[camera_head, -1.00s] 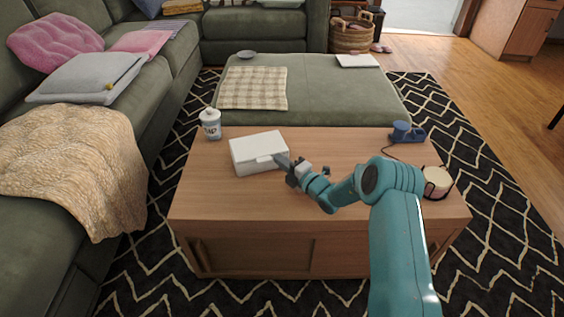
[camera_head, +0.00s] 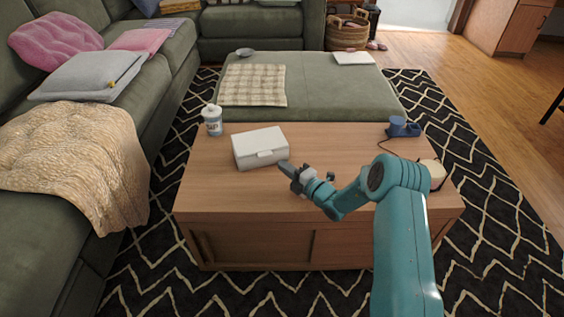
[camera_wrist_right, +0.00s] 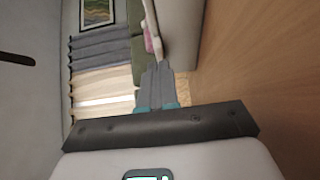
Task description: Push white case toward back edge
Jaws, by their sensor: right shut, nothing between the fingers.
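The white case (camera_head: 259,146) lies closed on the wooden table (camera_head: 350,150), left of the table's middle, with its latch side toward me. My right gripper (camera_head: 284,167) is shut and empty, low over the table at the case's front right corner. In the head view its tip is very close to that corner; I cannot tell whether it touches. In the right wrist view, the shut fingers (camera_wrist_right: 156,75) point along the table, with a pale surface, likely the case's side (camera_wrist_right: 182,30), just beside them. My left gripper is not in view.
A blue object (camera_head: 403,127) with a cord sits at the back right, and a pale candle-like jar (camera_head: 433,172) at the right edge. A green ottoman (camera_head: 330,90) adjoins the back edge.

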